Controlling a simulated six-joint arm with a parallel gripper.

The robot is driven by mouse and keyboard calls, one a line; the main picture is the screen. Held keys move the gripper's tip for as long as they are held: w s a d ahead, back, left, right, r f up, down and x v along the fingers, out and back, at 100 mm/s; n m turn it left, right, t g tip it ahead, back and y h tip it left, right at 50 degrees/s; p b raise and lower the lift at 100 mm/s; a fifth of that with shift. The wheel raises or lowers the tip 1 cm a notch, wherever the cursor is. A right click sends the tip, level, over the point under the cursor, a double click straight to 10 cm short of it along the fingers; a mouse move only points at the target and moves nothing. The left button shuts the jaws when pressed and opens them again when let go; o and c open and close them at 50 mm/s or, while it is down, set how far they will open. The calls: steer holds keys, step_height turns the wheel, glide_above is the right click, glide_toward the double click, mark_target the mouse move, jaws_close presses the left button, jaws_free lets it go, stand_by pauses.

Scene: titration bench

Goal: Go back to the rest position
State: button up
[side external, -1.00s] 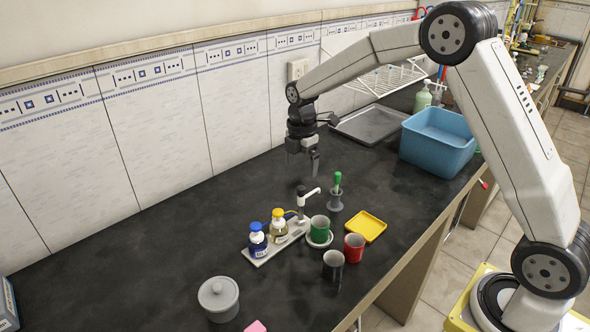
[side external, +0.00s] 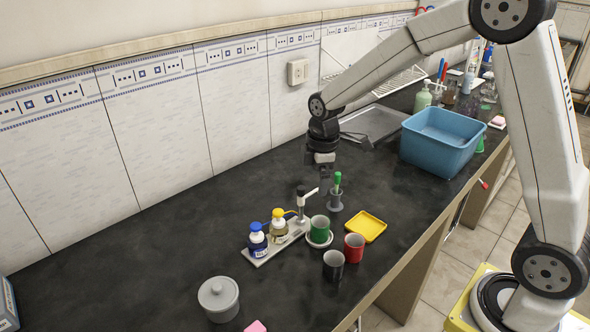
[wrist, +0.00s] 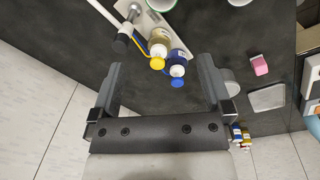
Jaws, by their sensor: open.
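My gripper (side external: 322,168) hangs over the bench behind the titration set, apart from everything on it. In the wrist view my gripper (wrist: 160,75) shows its two fingers spread wide, with nothing held between them. A yellow-capped bottle (wrist: 159,45) and a blue-capped bottle (wrist: 177,62) stand beyond the fingers in that view. In the side view the blue-capped bottle (side external: 257,242) and yellow-capped bottle (side external: 279,230) stand upright on a pale rack base, beside a dispensing stand with a white spout (side external: 306,197). A green mug (side external: 319,232) stands under the spout on a white round plate.
A red mug (side external: 354,249), a black mug (side external: 333,266) and a yellow tray (side external: 367,226) stand near the front edge. A green-handled tool (side external: 337,182) stands in a grey holder. A blue basin (side external: 438,148) is at right, a lidded grey pot (side external: 219,300) front left. The left bench is clear.

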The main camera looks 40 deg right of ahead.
steer(key=s+a+f+m+t, duration=0.1)
steer(key=s+a+f+m, duration=0.1)
steer(key=s+m, duration=0.9)
steer(key=s, duration=0.5)
steer(key=shift+m+t, duration=0.3)
steer(key=shift+m, duration=0.1)
